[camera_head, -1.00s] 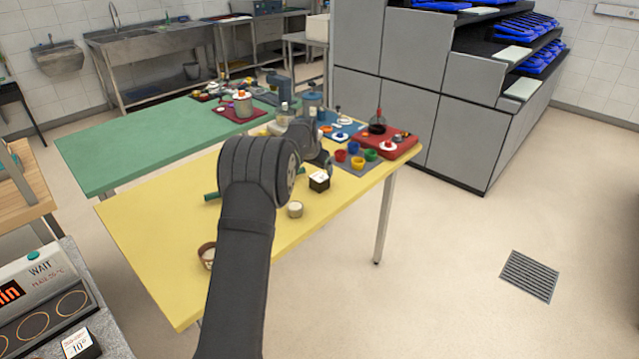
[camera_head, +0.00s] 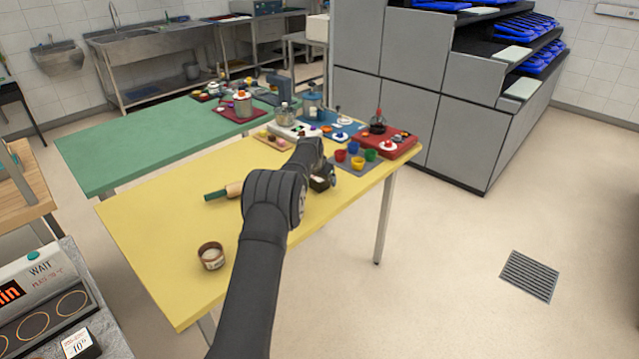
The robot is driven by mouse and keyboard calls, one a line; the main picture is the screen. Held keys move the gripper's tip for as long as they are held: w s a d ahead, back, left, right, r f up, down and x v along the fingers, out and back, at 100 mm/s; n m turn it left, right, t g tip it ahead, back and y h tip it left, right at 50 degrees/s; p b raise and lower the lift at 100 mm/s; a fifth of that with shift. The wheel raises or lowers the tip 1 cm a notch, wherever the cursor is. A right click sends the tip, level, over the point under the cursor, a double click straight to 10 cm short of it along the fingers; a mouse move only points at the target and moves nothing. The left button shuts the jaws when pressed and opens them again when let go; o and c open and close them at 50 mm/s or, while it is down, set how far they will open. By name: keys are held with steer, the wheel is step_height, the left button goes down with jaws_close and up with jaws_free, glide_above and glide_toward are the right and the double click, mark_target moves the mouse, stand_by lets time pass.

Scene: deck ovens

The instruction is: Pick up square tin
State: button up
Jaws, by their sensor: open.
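The square tin (camera_head: 320,184) is a small dark box near the right edge of the yellow table. Its white top, seen earlier, is now mostly covered by my wrist. My gripper (camera_head: 328,171) is at the tin, just above or beside it, with its jaws open. The wrist hides most of the fingers, so I cannot tell whether they touch the tin or straddle it.
Colored cups (camera_head: 357,162) on a grey mat and a red board (camera_head: 398,146) lie close behind the tin. A rolling pin (camera_head: 222,192) and a round brown container (camera_head: 211,256) are left of my arm. The yellow table's (camera_head: 160,240) left part is clear.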

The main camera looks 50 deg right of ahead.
steer(key=shift+c, duration=0.3)
steer(key=c, duration=1.3)
